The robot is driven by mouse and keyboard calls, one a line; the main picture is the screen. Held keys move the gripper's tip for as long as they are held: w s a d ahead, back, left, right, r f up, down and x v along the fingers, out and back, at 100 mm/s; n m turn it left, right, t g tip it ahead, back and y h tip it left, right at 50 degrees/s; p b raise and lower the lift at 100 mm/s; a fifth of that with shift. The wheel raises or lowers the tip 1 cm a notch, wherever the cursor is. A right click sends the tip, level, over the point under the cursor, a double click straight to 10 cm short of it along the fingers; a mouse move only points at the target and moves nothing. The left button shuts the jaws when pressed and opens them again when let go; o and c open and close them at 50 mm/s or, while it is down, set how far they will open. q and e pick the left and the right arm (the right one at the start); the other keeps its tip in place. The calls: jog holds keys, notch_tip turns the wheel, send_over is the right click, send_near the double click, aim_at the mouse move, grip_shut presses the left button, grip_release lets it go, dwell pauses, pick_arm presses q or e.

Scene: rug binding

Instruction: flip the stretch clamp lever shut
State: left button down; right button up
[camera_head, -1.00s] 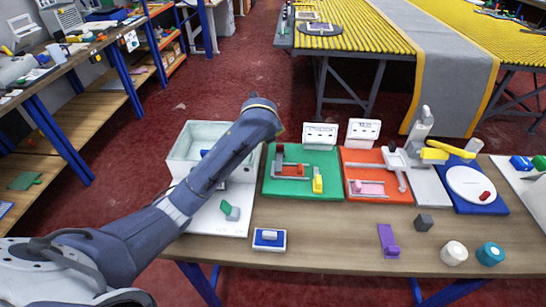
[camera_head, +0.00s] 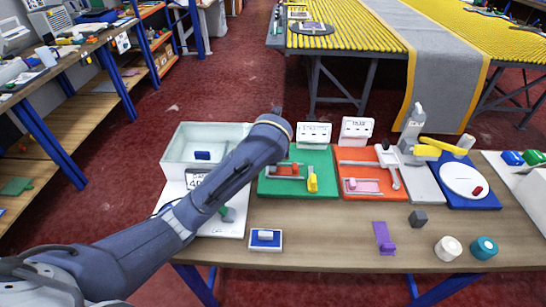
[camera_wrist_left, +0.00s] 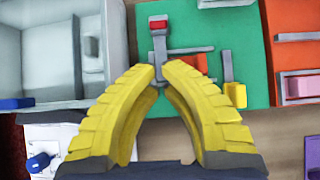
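A green board (camera_head: 322,186) on the bench carries a red block (camera_head: 287,170) and a yellow block (camera_head: 312,183). In the left wrist view, a grey lever with a red tip (camera_wrist_left: 158,24) stands out over this green board (camera_wrist_left: 190,30). I take it for the clamp lever. My left gripper (camera_wrist_left: 159,70) has its yellow fingertips drawn nearly together at the lever's near end. Whether they touch it is unclear. In the head view the left gripper is hidden behind my arm. The right gripper is not in view.
An orange board (camera_head: 350,155) with a pink block (camera_head: 362,186) lies right of the green board. A white bin (camera_head: 180,165) stands to its left. A blue-and-white block (camera_head: 265,238), a purple piece (camera_head: 384,236) and a dark cube (camera_head: 418,218) lie in front.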

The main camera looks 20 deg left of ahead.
pick_arm(q)
jog(key=shift+x, duration=5.05)
